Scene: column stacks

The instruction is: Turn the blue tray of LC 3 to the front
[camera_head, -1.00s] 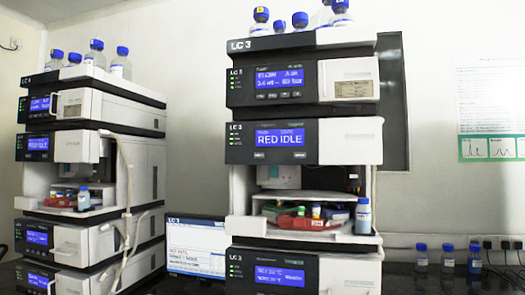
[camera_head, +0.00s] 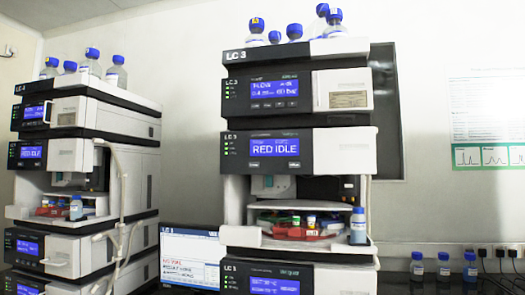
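The LC 3 stack (camera_head: 294,143) stands in the middle, its label on the top module. Its sampler bay is open at the front. A red tray (camera_head: 297,233) lies at the front of the bay, with a few small capped vials (camera_head: 311,221) at it. A green part (camera_head: 272,217) shows behind on the left. I cannot make out a blue tray; the back of the bay is partly hidden. The bay's display (camera_head: 275,147) reads "RED IDLE". Neither of my grippers is in view.
A blue-capped bottle (camera_head: 358,226) stands at the bay's right front edge. Several bottles (camera_head: 294,33) stand on top of LC 3. A second stack (camera_head: 82,180) with an open bay is at left. A monitor (camera_head: 190,258) stands between the stacks; more bottles (camera_head: 443,268) stand right.

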